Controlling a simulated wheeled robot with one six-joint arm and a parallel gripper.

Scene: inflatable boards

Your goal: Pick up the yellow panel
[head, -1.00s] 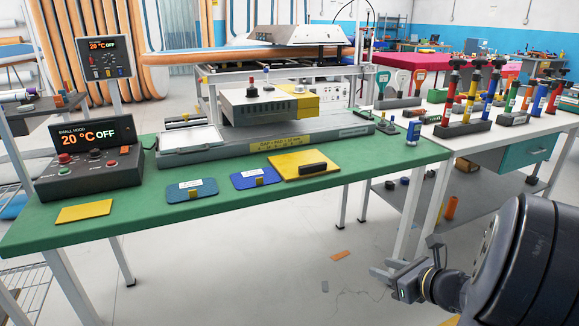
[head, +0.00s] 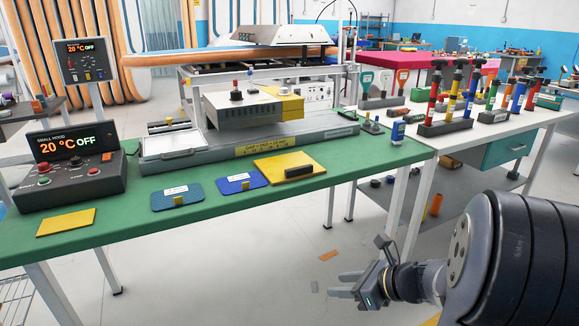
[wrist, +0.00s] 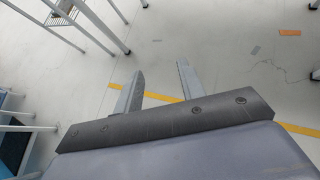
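A flat plain yellow panel (head: 66,222) lies on the front left of the green table (head: 130,232), in front of the control box. A second, larger yellow board (head: 278,164) with a black block on it lies further right on the same table. My gripper (head: 342,285) is at the lower right in the head view, off the front of the table and well away from both yellow pieces. In the wrist view its two fingers (wrist: 158,88) are apart with only floor between them. The wrist view does not show the yellow panel.
Two blue panels (head: 177,196) (head: 241,182) lie between the yellow pieces. A control box (head: 70,168) reading 20 °C OFF stands at the table's left. A press machine (head: 255,108) stands behind. A white table (head: 465,140) with tools is at right. Open floor lies in front.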

